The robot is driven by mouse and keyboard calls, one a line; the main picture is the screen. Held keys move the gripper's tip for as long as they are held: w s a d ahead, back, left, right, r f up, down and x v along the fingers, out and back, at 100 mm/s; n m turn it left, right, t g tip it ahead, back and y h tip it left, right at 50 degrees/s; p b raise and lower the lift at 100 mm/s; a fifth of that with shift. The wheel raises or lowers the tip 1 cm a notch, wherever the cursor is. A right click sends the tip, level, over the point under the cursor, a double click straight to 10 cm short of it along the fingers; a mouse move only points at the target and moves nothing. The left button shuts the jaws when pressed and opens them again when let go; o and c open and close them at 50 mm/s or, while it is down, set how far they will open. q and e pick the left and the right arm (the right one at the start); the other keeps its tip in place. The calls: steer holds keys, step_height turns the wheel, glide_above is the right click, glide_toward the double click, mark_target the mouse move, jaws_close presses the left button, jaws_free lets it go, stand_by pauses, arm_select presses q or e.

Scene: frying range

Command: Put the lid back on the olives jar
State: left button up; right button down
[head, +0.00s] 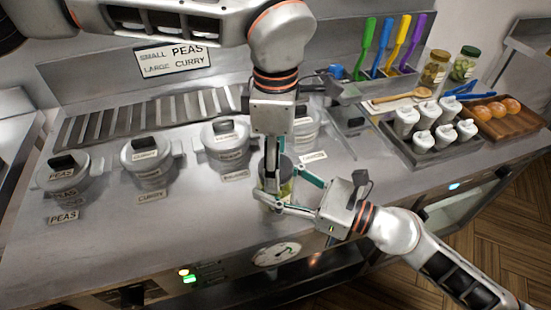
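A glass jar (284,188) with yellowish-green contents, apparently the olives jar, stands upright on the steel counter at the centre. My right gripper (278,190) comes in from the right with its teal-tipped fingers around the jar, one on the near side and one on the far side; it looks shut on it. My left gripper (271,188) points straight down at the jar's top from above. Its fingers look close together, seen edge-on, and partly cover the jar. The lid cannot be made out; the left gripper may hide it.
Lidded pots (148,160) stand along the counter left of the jar, with one (304,122) behind my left arm. To the right are a tray of white-topped containers (421,153), a wooden tray with orange balls (519,121) and two jars at the back (464,66). The front left counter is clear.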

arm_select(q)
steer(key=shift+r, duration=2.25)
steer(key=shift+c, duration=0.5)
steer(key=n, duration=0.2)
steer(key=r+n, duration=0.1)
steer(key=n, duration=0.3)
steer(key=shift+d+r, duration=0.1)
steer(key=shift+r, duration=0.2)
steer(key=n, duration=0.2)
steer(key=r+n, duration=0.1)
steer(key=n, duration=0.3)
steer(key=r+n, duration=0.1)
steer(key=n, duration=0.1)
steer(key=shift+f, duration=0.15)
steer(key=shift+f, duration=3.95)
